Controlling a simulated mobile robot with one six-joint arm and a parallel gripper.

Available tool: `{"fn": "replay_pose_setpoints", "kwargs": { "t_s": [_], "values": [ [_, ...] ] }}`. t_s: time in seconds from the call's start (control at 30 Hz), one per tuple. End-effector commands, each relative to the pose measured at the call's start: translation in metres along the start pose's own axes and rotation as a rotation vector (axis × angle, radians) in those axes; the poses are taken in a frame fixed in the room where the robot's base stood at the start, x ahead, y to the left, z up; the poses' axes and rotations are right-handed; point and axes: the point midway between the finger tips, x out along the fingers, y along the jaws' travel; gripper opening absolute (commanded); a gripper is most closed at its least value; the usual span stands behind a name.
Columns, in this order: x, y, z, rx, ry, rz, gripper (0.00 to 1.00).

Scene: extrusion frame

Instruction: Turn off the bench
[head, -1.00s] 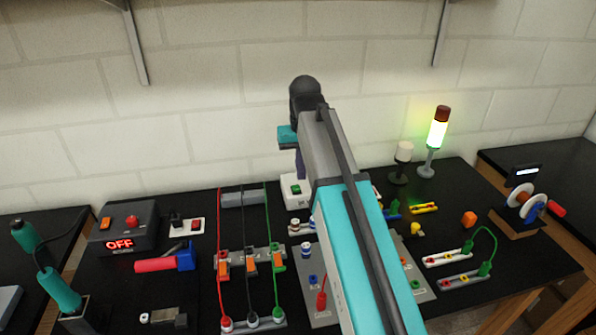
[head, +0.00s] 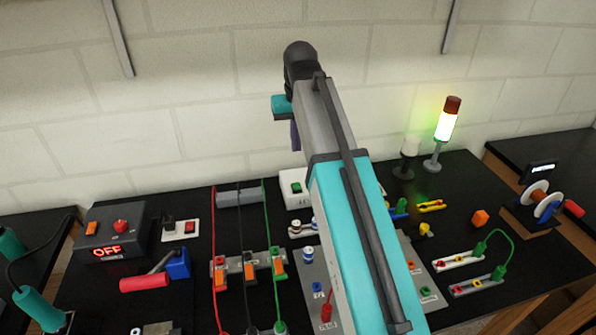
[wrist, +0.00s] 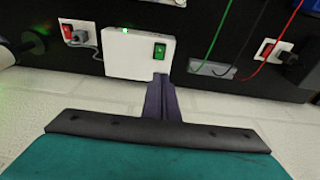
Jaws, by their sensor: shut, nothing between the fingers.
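A white box with a green rocker switch (head: 296,188) stands at the back of the black bench (head: 200,275). In the wrist view the same white box (wrist: 122,52) shows its green switch (wrist: 160,51) and a small lit green lamp (wrist: 125,30). My gripper (head: 296,148) is shut and empty, its purple fingers above the box in the head view. In the wrist view the fingertips (wrist: 160,80) appear just beside the box edge near the switch. The signal tower (head: 447,125) glows green.
A dark box (head: 110,232) at left has a red button and a display reading OFF. A white socket plate (head: 181,230) with a red switch and plug sits beside it. Red, black and green leads run to terminals (head: 248,265). A white-topped post (head: 408,155) stands right of my arm.

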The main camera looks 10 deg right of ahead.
Motion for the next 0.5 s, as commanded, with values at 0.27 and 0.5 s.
{"fn": "replay_pose_setpoints", "kwargs": {
  "t_s": [0.27, 0.5],
  "values": [
    [0.011, 0.001, 0.001, 0.001, -0.002, 0.0, 0.0],
    [0.032, 0.001, 0.001, 0.001, -0.002, 0.0, 0.0]
  ]
}}
